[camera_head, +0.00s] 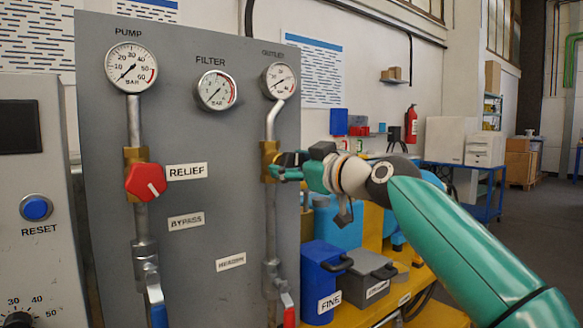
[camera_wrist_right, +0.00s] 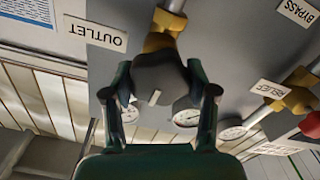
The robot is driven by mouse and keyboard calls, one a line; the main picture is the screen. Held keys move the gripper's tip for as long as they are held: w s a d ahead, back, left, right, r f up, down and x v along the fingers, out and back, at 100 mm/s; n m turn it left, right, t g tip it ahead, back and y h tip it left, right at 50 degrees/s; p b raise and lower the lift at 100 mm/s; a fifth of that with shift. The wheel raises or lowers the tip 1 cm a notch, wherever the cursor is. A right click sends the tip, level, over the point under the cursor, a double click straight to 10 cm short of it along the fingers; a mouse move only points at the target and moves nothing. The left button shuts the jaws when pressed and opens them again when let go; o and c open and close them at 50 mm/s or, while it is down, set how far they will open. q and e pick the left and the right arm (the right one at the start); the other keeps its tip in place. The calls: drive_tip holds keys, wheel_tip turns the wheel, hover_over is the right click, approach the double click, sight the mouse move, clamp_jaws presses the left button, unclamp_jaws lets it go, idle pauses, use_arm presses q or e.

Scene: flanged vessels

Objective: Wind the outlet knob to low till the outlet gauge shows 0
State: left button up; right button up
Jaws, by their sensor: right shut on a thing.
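The outlet gauge (camera_head: 279,80) is a small round white dial at the top right of the grey panel in the head view. Its needle is too small to read surely. The outlet knob (camera_wrist_right: 157,82) is dark with a pale pointer line, on a brass valve body, in the right wrist view. My right gripper (camera_wrist_right: 160,98) is shut on this knob, one finger on each side. In the head view the right gripper (camera_head: 284,168) meets the brass valve below the outlet gauge and hides the knob. My left gripper is not in view.
The panel (camera_head: 219,180) also bears a pump gauge (camera_head: 131,67), a filter gauge (camera_head: 215,90) and a red relief knob (camera_head: 146,182). Blue (camera_head: 156,303) and red (camera_head: 288,309) lever handles sit low on the pipes. A blue bin (camera_head: 323,282) stands right of the panel.

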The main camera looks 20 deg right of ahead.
drive_tip(key=shift+w+a+f+n, duration=0.1)
drive_tip(key=shift+f+n, duration=0.35)
drive_tip(key=shift+n, duration=0.15)
drive_tip(key=o, duration=1.1)
drive_tip(key=shift+r, duration=0.1)
drive_tip(key=shift+o, duration=0.2)
drive_tip(key=shift+r, duration=0.15)
drive_tip(key=shift+s, duration=0.2)
drive_tip(key=shift+s+d+r, duration=0.1)
drive_tip(key=shift+s+d, duration=0.1)
drive_tip(key=shift+d, duration=0.05)
drive_tip(key=v, duration=1.1)
